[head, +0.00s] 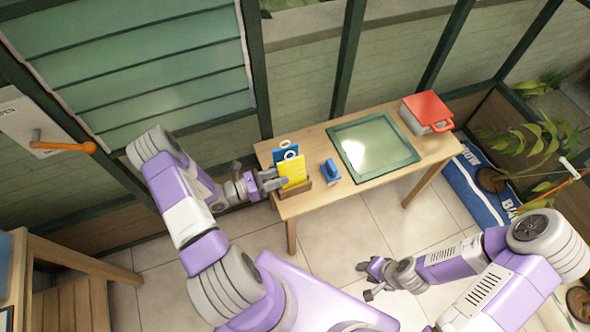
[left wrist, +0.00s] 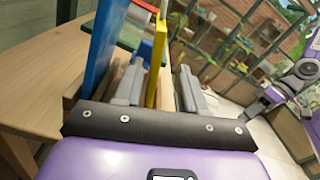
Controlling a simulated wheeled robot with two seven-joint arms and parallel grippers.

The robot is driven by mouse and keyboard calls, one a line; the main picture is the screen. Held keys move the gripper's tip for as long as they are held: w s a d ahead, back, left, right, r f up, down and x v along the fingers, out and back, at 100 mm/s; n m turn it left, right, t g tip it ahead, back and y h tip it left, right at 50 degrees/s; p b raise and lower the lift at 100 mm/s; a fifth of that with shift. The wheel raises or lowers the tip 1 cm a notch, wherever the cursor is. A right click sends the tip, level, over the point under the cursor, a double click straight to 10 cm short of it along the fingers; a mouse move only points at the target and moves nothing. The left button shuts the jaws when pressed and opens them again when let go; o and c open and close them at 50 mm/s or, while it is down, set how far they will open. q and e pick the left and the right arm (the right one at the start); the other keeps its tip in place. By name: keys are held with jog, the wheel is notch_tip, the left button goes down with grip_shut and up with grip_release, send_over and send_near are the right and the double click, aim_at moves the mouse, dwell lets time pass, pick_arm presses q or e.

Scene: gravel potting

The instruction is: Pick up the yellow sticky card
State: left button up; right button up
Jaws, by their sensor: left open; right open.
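The yellow sticky card (head: 293,169) stands upright in a small wooden holder (head: 291,190) at the table's left end. A blue card (head: 284,154) stands just behind it. My left gripper (head: 275,180) is open at the card's left edge. In the left wrist view the yellow card (left wrist: 159,50) shows edge-on between the two open fingers (left wrist: 160,68). The blue card (left wrist: 100,45) is outside them, left of the left finger. Whether a finger touches the yellow card, I cannot tell. My right gripper (head: 366,281) is open and empty, above the floor in front of the table.
On the wooden table (head: 310,200) are a blue object (head: 330,172), a green-framed tray (head: 343,147) and a container with a red lid (head: 428,109). A blue bag (head: 476,190) and plants are at the right. The table's front strip is clear.

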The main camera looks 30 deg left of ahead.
aim_at(291, 171)
pick_arm(q)
jog(key=x, duration=0.5)
jog(key=shift+w+a+b, duration=0.1)
jog(key=shift+a+b, duration=0.1)
jog(key=shift+b, duration=0.2)
grip_shut()
